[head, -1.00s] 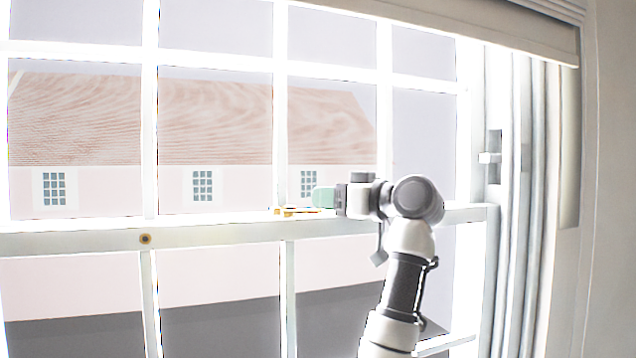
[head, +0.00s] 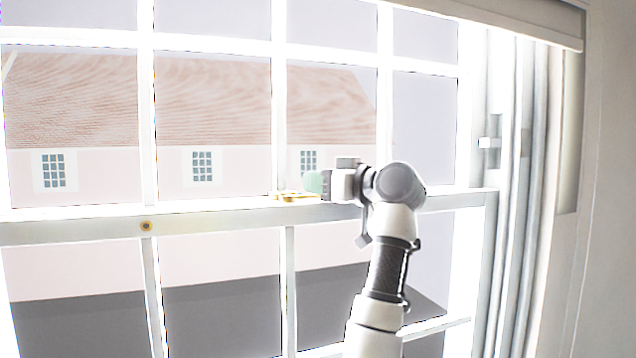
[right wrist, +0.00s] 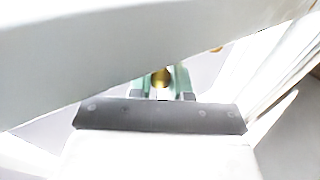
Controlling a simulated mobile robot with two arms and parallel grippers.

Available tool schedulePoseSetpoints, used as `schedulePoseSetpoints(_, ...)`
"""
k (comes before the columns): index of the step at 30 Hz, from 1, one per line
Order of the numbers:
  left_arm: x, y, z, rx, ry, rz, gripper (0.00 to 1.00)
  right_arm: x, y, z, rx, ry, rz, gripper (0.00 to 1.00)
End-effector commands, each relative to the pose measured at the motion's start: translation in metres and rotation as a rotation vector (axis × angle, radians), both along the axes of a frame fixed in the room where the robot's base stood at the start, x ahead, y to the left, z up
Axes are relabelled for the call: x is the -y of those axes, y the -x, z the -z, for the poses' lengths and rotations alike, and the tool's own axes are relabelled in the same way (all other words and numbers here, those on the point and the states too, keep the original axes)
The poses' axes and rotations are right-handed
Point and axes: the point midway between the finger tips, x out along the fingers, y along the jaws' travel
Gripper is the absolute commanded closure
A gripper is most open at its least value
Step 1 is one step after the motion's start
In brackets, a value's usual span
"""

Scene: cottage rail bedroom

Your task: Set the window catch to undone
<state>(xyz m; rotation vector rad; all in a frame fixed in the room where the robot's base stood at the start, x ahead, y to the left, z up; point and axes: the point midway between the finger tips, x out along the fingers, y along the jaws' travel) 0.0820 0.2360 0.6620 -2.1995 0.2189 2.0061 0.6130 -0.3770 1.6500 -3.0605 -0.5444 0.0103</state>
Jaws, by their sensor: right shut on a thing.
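The brass window catch (head: 296,196) sits on top of the window's middle rail, left of my right gripper. My right gripper (head: 314,183), with green fingers, is at the right end of the catch, just above the rail. In the right wrist view a round brass knob (right wrist: 160,77) shows between the two green fingers (right wrist: 162,84), and the gripper is shut on it. The fingers and a pale rail bar in front hide most of the catch, so its exact lever angle is hard to tell. My left gripper is not in view.
The middle rail (head: 220,216) runs across the window, with a round brass fitting (head: 146,226) on its face. White glazing bars stand behind and below. A blind (head: 520,18) hangs along the top, and the frame (head: 495,160) with a small white fitting is at right.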

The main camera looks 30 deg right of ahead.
Motion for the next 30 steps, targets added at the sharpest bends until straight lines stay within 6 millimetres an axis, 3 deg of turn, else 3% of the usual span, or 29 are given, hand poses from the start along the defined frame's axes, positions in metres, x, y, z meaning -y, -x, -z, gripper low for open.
schedulePoseSetpoints(11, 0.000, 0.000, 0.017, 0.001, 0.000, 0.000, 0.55, -0.003, 0.009, 0.002, 0.005, 0.004, 0.146, 1.00)
schedulePoseSetpoints(30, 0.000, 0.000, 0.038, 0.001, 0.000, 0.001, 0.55, -0.027, 0.035, 0.000, 0.003, 0.002, 0.730, 1.00)
